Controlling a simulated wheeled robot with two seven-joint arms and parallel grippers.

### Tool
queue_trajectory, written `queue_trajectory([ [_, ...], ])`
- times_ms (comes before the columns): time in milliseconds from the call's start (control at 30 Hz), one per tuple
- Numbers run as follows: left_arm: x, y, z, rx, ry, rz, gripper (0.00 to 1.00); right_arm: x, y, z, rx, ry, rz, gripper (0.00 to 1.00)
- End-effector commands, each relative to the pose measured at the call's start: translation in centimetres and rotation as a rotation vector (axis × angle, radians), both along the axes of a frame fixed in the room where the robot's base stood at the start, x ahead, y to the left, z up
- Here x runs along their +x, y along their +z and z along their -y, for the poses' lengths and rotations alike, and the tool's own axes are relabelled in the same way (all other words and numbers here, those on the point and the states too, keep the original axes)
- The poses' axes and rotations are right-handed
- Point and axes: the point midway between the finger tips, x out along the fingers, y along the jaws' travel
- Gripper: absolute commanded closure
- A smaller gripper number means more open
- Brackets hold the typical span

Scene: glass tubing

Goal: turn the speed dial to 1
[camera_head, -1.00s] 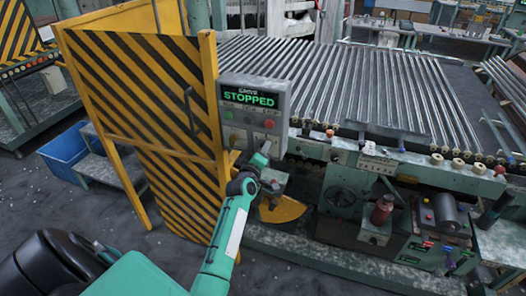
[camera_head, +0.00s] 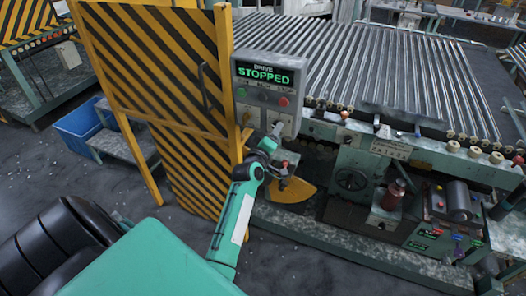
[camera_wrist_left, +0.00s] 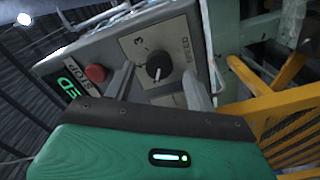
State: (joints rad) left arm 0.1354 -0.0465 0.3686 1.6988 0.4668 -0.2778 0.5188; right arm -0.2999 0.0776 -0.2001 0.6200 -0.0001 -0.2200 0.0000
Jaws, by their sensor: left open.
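The speed dial (camera_wrist_left: 158,66) is a round black knob on a pale plate marked SPEED, with a 3 legible at its upper left in the left wrist view. A light mark shows on its lower part; its exact setting is too small to read. My left gripper (camera_wrist_left: 158,82) is open, with one finger on each side of the knob. I cannot tell whether the fingers touch it. In the head view my left gripper (camera_head: 275,132) is at the lower part of the grey control box (camera_head: 263,58), and the dial is not distinguishable. My right gripper is not in view.
The box's display (camera_head: 265,76) reads STOPPED. A red stop button (camera_wrist_left: 96,73) sits close beside the left finger. A yellow-black striped guard (camera_head: 150,80) stands left of the box. The roller conveyor (camera_head: 370,65) extends behind and right.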

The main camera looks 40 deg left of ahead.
Motion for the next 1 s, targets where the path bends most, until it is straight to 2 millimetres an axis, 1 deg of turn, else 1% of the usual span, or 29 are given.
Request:
queue_trajectory([
  [33,-1.1,-0.4,0.3,-0.001,0.000,-0.001,0.44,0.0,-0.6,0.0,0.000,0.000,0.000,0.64],
  [300,-6.5,-0.4,1.6,-0.001,0.000,-0.001,0.44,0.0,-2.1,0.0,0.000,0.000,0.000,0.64],
  [400,-8.1,-0.3,1.9,0.000,0.000,-0.001,0.44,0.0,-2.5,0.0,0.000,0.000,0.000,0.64],
  [500,-9.3,-0.2,2.2,-0.001,0.000,0.000,0.44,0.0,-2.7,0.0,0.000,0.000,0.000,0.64],
  [700,-10.4,0.0,2.5,-0.001,0.000,0.000,0.44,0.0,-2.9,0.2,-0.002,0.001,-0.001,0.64],
  [1000,-10.4,0.0,2.5,-0.001,0.000,0.000,0.44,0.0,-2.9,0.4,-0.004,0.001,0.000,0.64],
])
